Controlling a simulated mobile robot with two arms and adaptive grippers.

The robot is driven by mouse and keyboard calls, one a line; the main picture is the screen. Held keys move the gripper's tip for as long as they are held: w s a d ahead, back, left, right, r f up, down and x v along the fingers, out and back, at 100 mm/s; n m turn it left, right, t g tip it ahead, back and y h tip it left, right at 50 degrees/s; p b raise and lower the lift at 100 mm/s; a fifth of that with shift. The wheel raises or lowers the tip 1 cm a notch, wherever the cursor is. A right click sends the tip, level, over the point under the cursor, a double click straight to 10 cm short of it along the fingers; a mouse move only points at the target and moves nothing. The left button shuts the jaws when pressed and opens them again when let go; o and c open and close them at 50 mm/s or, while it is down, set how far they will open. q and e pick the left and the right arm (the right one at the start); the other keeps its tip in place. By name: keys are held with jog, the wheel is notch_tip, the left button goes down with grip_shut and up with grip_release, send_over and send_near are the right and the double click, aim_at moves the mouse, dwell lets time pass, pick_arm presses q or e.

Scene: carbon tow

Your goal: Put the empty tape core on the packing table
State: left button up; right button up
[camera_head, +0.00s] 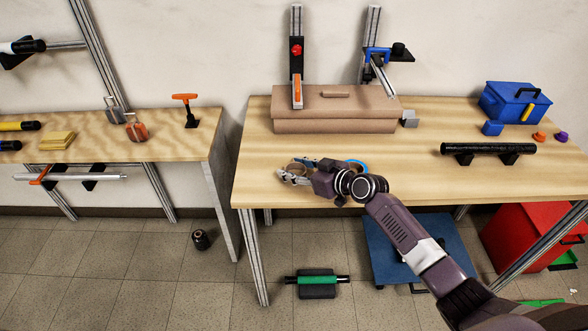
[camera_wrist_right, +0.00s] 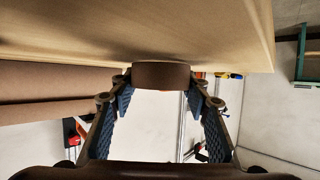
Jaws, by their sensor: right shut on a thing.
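The tape core is a short brown ring (camera_wrist_right: 162,75) between the fingertips of my right gripper in the right wrist view. In the head view my right gripper (camera_head: 299,168) is shut on it, over the front left part of the right-hand wooden table (camera_head: 262,188). The core is mostly hidden by the fingers there. It is close to the tabletop; I cannot tell whether it touches. I cannot tell for sure that this table is the packing table. My left gripper is not in view.
A brown cardboard box (camera_head: 337,115) stands behind my gripper. A blue ring (camera_head: 357,166) shows just behind my right wrist. A black tube (camera_head: 488,149) on supports and a blue toolbox (camera_head: 514,104) are at the right. A second wooden table (camera_head: 185,145) stands left, across a gap.

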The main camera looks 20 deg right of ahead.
jog(key=shift+f, duration=0.2)
jog(key=shift+f+b, duration=0.1)
jog(key=shift+b, duration=0.2)
jog(key=o, duration=0.8)
jog(key=shift+r+p, duration=0.35)
jog(key=shift+p, duration=0.1)
jog(key=b+v, duration=0.1)
jog(key=v, duration=1.1)
jog(key=shift+f, duration=0.15)
